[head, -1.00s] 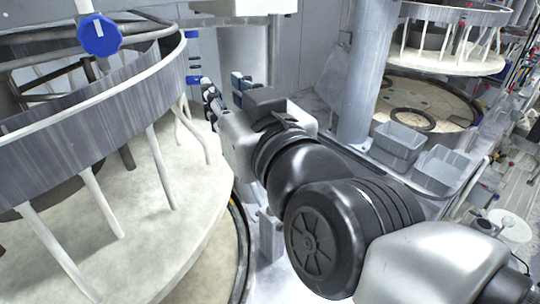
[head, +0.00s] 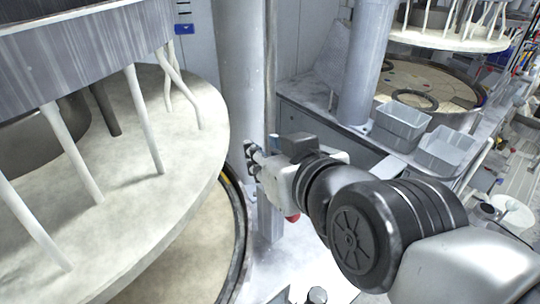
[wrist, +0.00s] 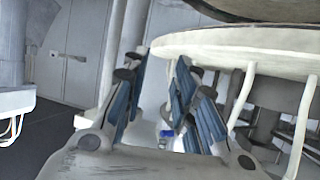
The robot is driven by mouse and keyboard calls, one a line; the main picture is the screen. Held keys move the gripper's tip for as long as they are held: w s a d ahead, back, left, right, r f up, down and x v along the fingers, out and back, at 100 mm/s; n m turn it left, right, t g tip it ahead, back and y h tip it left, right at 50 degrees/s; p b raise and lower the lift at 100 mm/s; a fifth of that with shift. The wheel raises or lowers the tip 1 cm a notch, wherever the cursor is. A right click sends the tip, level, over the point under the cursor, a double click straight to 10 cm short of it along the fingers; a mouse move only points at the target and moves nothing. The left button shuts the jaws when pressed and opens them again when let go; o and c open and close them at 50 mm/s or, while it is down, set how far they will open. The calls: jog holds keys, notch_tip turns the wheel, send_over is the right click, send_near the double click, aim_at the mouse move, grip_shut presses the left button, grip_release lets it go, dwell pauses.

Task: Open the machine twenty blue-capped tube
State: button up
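My gripper (head: 250,162) points left in the head view, beside a grey vertical column and just right of the large pale round platen (head: 150,190). In the wrist view, my gripper (wrist: 163,100) shows its blue-padded fingers spread apart, with nothing visibly held. A small blue object (wrist: 167,132) shows between the fingers; I cannot tell if it is a tube cap or how far away it is. A blue item (head: 184,28) is on the wall behind the platen in the head view. No blue-capped tube is clearly recognisable.
Pale slanted rods (head: 142,118) join the platen to a grey ring (head: 70,55) above it. A lower disc (head: 205,235) lies under the platen. Two grey bins (head: 402,126) stand on a bench at right, by a second machine (head: 440,85). The wrist view's left floor looks clear.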

jog(key=shift+s+d+f, duration=0.1)
jog(key=shift+d+f, duration=0.05)
jog(key=shift+f, duration=0.25)
jog(key=shift+s+d+f, duration=0.1)
jog(key=shift+d+f, duration=0.05)
jog(key=shift+f, duration=0.25)
jog(key=c, duration=0.4)
jog(key=shift+w+d+r+m+g, duration=0.1)
jog(key=shift+w+r+m+g, duration=0.05)
jog(key=shift+m+g, duration=0.15)
jog(key=shift+c, duration=0.6)
jog(key=m, duration=0.1)
jog(key=w+r+m, duration=0.1)
jog(key=m+g, duration=0.1)
jog(key=shift+w+d+r+m, duration=0.2)
jog(key=shift+d+r+m, duration=0.1)
jog(key=shift+d+m, duration=0.1)
grip_shut()
jog(key=m+y+p, duration=0.2)
jog(key=m+y, duration=0.6)
jog(key=m, duration=0.1)
send_near(184, 2)
jog(key=w+a+p, duration=0.2)
jog(key=w+a, duration=0.2)
jog(key=w, duration=0.1)
jog(key=shift+w+p, duration=0.35)
